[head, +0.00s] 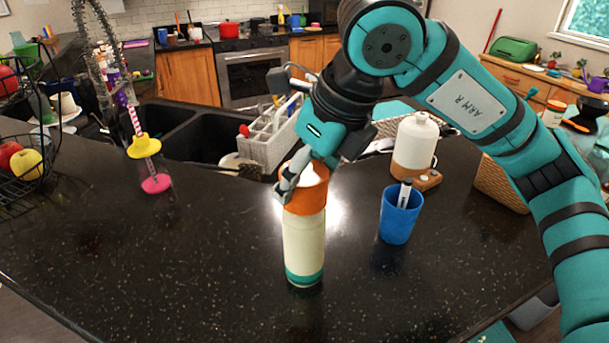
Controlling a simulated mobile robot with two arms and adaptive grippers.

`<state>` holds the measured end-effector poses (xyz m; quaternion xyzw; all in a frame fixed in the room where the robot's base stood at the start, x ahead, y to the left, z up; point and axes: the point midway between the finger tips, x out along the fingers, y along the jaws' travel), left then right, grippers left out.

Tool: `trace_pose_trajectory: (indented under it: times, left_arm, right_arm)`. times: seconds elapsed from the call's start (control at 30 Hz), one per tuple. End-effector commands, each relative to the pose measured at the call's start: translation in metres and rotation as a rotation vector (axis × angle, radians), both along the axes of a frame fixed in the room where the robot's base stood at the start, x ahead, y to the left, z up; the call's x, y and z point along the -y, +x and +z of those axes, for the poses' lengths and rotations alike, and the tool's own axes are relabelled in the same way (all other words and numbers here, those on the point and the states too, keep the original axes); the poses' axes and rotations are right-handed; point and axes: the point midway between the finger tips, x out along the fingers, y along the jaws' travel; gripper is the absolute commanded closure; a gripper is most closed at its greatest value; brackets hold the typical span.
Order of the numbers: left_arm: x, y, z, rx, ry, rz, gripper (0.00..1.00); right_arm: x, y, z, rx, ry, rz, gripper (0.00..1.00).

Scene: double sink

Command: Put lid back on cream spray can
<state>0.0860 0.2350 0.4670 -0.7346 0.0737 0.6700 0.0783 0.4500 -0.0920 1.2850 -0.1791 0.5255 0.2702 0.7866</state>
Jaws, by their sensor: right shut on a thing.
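The cream spray can (304,243) stands upright on the dark counter, with a cream body and a teal band at its base. The orange lid (306,201) is at the top of the can, in line with the body. I cannot tell whether it is fully seated. My right gripper (304,180) comes down from above and is shut on the lid, its fingers hiding part of the lid's upper left side. A bright patch shows at the lid's top. My left gripper is not in view.
A blue cup (397,219) holding a marker stands right of the can, with a white and brown bottle (414,144) behind it. A grey utensil caddy (266,142) and the dark sink (198,135) are behind. A black wire fruit basket (30,160) is at left. Front left counter is clear.

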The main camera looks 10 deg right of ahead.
Motion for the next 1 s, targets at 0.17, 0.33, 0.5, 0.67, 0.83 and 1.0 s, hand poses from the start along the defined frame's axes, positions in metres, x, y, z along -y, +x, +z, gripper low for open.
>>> trace_pose_trajectory:
  times: [0.17,0.33,0.5,0.67,0.83,1.0]
  left_arm:
    - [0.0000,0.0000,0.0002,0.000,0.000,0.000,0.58]
    - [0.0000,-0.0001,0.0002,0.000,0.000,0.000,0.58]
    - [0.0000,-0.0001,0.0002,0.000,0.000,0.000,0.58]
    - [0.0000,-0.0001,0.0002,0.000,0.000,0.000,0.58]
    - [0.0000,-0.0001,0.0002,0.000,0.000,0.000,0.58]
    - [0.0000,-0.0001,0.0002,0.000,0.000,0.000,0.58]
  right_arm:
    - [0.0000,0.0001,0.0004,0.000,0.000,0.000,0.54]
    - [0.0000,0.0000,0.0002,0.000,0.000,0.000,0.36]
    - [0.0000,0.0000,0.0001,0.000,0.000,0.000,0.14]
    - [0.0000,0.0000,0.0001,0.000,0.000,0.000,0.11]
    - [0.0000,0.0000,0.0000,0.000,0.000,0.000,0.00]
    - [0.0000,0.0000,0.0001,0.000,0.000,0.000,0.00]
